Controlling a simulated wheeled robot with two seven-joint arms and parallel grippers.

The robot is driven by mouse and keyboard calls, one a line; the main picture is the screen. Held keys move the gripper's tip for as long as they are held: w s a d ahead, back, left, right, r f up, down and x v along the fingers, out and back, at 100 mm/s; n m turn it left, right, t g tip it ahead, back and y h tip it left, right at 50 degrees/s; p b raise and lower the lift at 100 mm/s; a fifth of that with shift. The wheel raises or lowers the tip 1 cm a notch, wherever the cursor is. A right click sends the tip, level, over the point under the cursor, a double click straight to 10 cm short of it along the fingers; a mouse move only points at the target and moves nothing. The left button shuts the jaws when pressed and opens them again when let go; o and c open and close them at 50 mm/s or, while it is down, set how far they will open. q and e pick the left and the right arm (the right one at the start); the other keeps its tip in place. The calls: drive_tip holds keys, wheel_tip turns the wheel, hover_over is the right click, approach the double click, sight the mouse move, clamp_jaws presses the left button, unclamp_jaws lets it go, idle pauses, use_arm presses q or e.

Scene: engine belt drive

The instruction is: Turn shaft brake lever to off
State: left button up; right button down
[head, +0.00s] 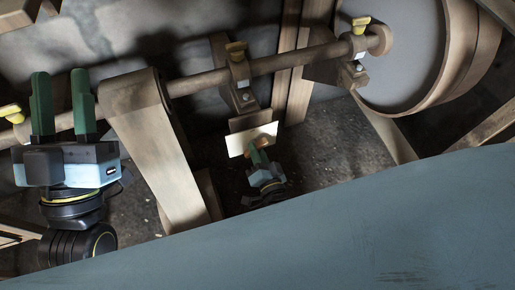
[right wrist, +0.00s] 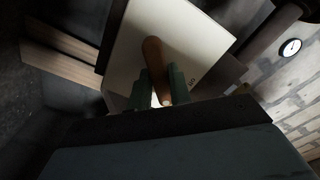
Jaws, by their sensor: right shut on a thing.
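The brake lever (right wrist: 152,54) is a brown wooden handle in front of a cream plate (right wrist: 185,35) with small dark lettering. In the right wrist view the green fingers of my right gripper (right wrist: 160,90) are shut around the lever's lower part. In the head view my right gripper (head: 256,152) is at the bright plate (head: 250,138) below the shaft, and the fingers hide most of the lever. The lettering is too small to read fully. My left gripper (head: 62,103) is at the far left, open and empty, fingers pointing up.
A wooden shaft (head: 290,60) runs across the back with yellow-topped bearings (head: 236,50). A large wheel (head: 455,65) stands at the right. A broad belt (head: 155,140) slopes down between my grippers. A blue-grey surface (head: 330,225) fills the front. A round gauge (right wrist: 290,47) hangs on the wall.

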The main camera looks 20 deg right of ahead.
use_arm(q)
drive_tip(key=shift+w+f+g+y+p, duration=0.2)
drive_tip(key=shift+w+f+g+p, duration=0.2)
drive_tip(key=shift+f+g, duration=0.35)
drive_tip(key=shift+w+f+g+y+p, duration=0.25)
drive_tip(key=shift+w+f+g, duration=0.1)
drive_tip(key=shift+f+g, duration=0.4)
drive_tip(key=shift+w+f+g+y+p, duration=0.15)
drive_tip(key=shift+w+f+g+p, duration=0.25)
drive_tip(key=shift+f+g, duration=0.35)
use_arm(e)
drive_tip(key=shift+n, duration=4.8)
drive_tip(key=c, duration=1.3)
unclamp_jaws()
drive_tip(key=shift+s, duration=0.1)
